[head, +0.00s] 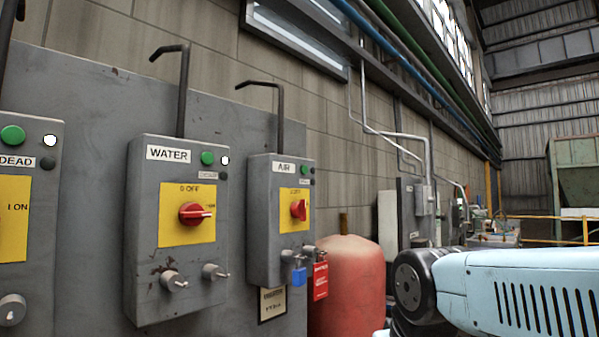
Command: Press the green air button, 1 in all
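The green air button (304,170) sits at the upper right of the grey AIR box (266,240) on the wall panel, right of the white AIR label (284,167). It is small in this view, and I cannot tell whether it is pressed in. My light-blue arm reaches in from the lower right, well apart from the box. My gripper is not in view.
The WATER box (175,240) and a DEAD-labelled box (32,220) stand to the left. A red rotary switch (299,209), blue padlock (298,277) and red tag (320,280) are on the AIR box. A red tank (347,285) stands between it and my arm.

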